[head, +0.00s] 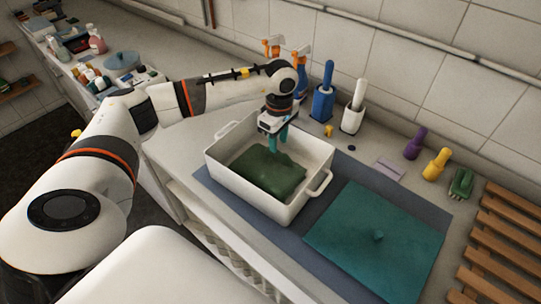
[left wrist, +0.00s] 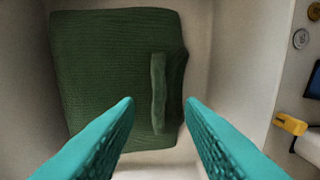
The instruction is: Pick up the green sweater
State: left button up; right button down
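The green sweater (head: 265,174) lies folded at the bottom of a white basin (head: 291,211) with handles. It also shows in the left wrist view (left wrist: 105,75), where a raised fold (left wrist: 158,95) stands up near its right side. My left gripper (head: 277,142) points down over the basin, above the sweater's back part. In the left wrist view its two teal fingers (left wrist: 158,112) are spread apart with nothing between them, the fold lying below and between them. My right gripper is in neither view.
A teal cloth (head: 375,240) lies on a blue-grey mat right of the basin. Blue (head: 323,98) and white (head: 354,108) brush holders stand behind it. Basin walls surround the gripper.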

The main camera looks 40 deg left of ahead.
pick_arm(q)
jog(key=shift+f, duration=1.25)
grip_shut()
jog(key=shift+a+r, duration=0.1)
